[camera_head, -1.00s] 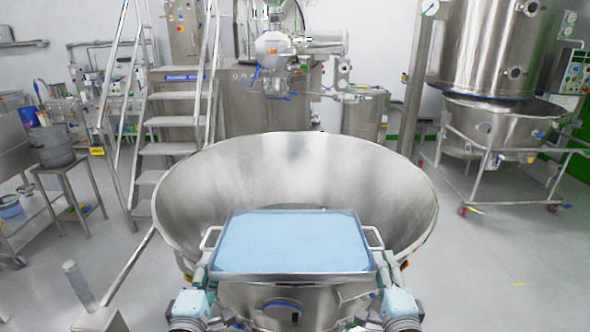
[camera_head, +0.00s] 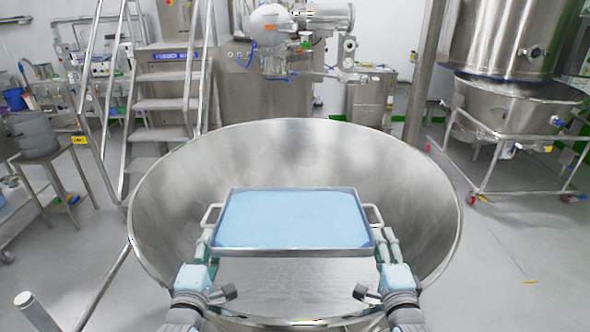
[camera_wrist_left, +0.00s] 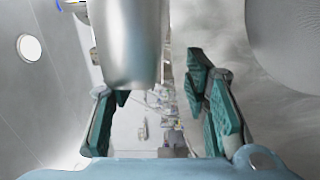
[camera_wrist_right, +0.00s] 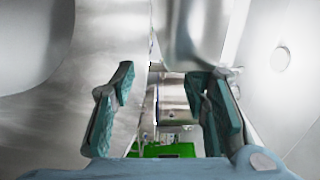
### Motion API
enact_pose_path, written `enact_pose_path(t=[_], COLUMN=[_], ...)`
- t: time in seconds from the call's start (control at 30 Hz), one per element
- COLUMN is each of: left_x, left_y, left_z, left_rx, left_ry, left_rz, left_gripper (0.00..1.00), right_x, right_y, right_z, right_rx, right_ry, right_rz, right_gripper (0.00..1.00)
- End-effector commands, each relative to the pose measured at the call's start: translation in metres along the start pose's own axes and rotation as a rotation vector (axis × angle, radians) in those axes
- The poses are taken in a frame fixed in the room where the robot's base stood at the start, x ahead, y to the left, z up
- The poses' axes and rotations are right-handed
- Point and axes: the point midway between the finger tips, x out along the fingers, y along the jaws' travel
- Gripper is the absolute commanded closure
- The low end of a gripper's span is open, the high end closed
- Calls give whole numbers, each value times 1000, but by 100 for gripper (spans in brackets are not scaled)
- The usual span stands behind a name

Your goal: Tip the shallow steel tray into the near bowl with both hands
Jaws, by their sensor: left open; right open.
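The shallow steel tray (camera_head: 290,251) is full of blue powder (camera_head: 290,220) and looks about level. In the head view it appears over the near bowl (camera_head: 295,150), a wide steel bowl whose inside shows around it. My left gripper (camera_head: 208,238) is at the tray's left handle (camera_head: 209,216), and my right gripper (camera_head: 384,240) is at its right handle (camera_head: 374,215). Both grippers are open. In each wrist view a smooth steel shape, perhaps the handle, shows between or above the fingers; I cannot tell whether the fingers touch it.
Metal steps (camera_head: 165,104) with railings stand behind the bowl at left. A grey pot (camera_head: 34,135) sits on a stand at far left. A wheeled steel vessel (camera_head: 520,105) stands at the right. Floor at the right (camera_head: 500,250) is clear.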

Motion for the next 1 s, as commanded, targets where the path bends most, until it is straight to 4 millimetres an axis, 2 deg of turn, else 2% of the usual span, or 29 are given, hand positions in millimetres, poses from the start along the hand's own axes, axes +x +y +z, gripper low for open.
enact_pose_path(t=[0.33,0.47,0.77,1.0], left_x=[1,1,0,1], left_y=[4,13,14,27], left_z=[4,4,4,4], left_rx=[-8,-8,-9,-9], left_ry=[-4,-5,-6,-8], left_rz=[-4,-76,-120,-232], left_gripper=[50,50,50,50], right_x=[0,1,0,1], right_y=[-4,-13,-14,-27], right_z=[2,3,4,4], right_rx=[9,9,9,9], right_ry=[-2,-4,-6,-8], right_rz=[4,76,120,232], right_gripper=[50,50,50,50])
